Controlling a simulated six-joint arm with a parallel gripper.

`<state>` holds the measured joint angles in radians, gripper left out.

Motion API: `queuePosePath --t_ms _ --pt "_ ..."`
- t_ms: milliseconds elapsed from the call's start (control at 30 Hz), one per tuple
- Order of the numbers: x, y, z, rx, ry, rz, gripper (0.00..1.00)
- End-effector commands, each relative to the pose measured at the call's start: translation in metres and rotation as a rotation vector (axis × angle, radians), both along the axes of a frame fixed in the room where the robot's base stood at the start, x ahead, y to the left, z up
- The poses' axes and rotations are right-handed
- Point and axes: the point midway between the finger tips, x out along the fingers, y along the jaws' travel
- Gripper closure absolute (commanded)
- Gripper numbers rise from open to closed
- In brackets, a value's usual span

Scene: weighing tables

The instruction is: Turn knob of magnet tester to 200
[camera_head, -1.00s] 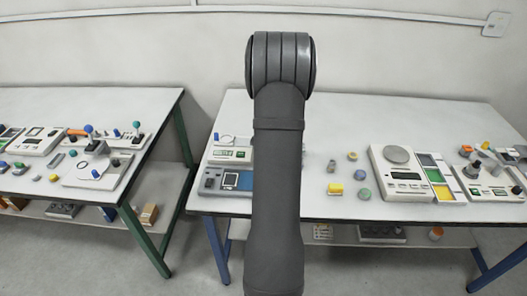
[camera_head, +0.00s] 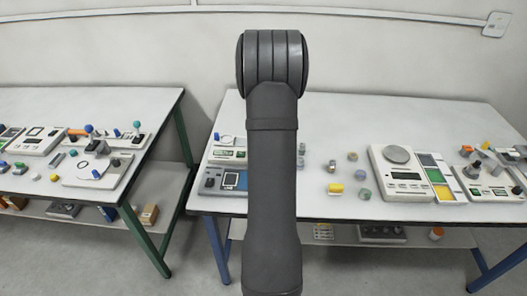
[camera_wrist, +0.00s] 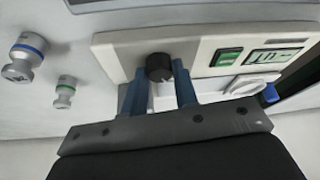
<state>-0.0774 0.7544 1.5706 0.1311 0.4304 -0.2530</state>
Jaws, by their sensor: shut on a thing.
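The magnet tester (camera_wrist: 203,50) is a cream-coloured box in the wrist view, with a black knob (camera_wrist: 158,67), a green switch and a green-lit display. My gripper (camera_wrist: 160,76) has its two blue fingers on either side of the knob and is shut on it. The knob's pointer and the display's figures cannot be read. In the head view the left part of what looks like the same tester (camera_head: 226,153) shows on the right-hand table, left of my arm. My arm hides the knob and gripper there.
Two silver weights, one blue-banded (camera_wrist: 24,57) and one green-banded (camera_wrist: 65,91), stand beside the tester. A device with a blue panel (camera_head: 226,180) sits in front of it. A scale (camera_head: 400,180) and several small pieces lie farther right. Another table (camera_head: 150,110) stands left.

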Motion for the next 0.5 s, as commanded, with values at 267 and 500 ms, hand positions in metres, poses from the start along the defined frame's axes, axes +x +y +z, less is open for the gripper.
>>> queuePosePath --t_ms 267,500 --pt "-0.0001 0.0020 -0.0001 -0.002 -0.001 -0.194 0.96" --pt "-0.0001 0.0025 -0.0001 -0.001 0.000 -0.329 0.96"
